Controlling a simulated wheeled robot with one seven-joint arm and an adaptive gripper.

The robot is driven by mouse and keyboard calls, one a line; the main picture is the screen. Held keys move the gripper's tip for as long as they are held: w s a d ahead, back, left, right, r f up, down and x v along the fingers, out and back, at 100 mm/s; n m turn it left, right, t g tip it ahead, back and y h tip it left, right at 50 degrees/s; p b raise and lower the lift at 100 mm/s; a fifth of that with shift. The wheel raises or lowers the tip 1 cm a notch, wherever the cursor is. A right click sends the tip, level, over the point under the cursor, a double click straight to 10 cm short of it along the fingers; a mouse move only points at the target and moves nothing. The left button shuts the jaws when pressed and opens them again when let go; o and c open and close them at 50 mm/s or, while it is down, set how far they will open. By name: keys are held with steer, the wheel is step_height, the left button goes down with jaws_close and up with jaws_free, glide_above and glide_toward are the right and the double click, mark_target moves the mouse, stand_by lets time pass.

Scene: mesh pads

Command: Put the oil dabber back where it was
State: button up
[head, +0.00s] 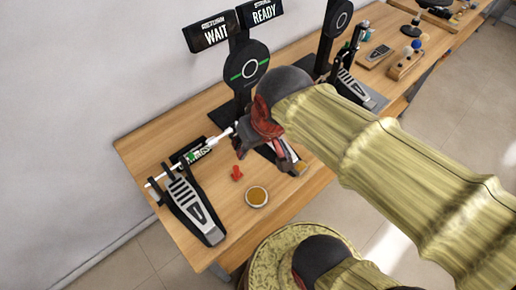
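My gripper (290,160) hangs over the near workbench, its dark fingers pointing down towards the front edge. A small pale and orange-tan piece (300,168) shows at the fingertips; I cannot tell if it is the oil dabber, or if it is held or lies behind them. The finger gap is too small to make out. A small red object (237,173) lies on the wood to the left of the gripper. A round dish with amber contents (257,196) sits in front of it. No oil dabber can be identified for certain.
A metal foot pedal (194,207) with a pale rod (208,145) stands left on the bench (150,140). A black post with a round pad (246,70) and the WAIT (212,32) and READY (262,12) signs rises behind. Another pedal (352,85) stands farther right.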

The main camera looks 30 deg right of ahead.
steer(key=shift+s+r+t, duration=0.2)
steer(key=shift+s+r, duration=0.2)
steer(key=shift+s, duration=0.45)
steer(key=shift+s+r+t, duration=0.2)
steer(key=shift+s+r, duration=0.2)
steer(key=shift+s, duration=0.45)
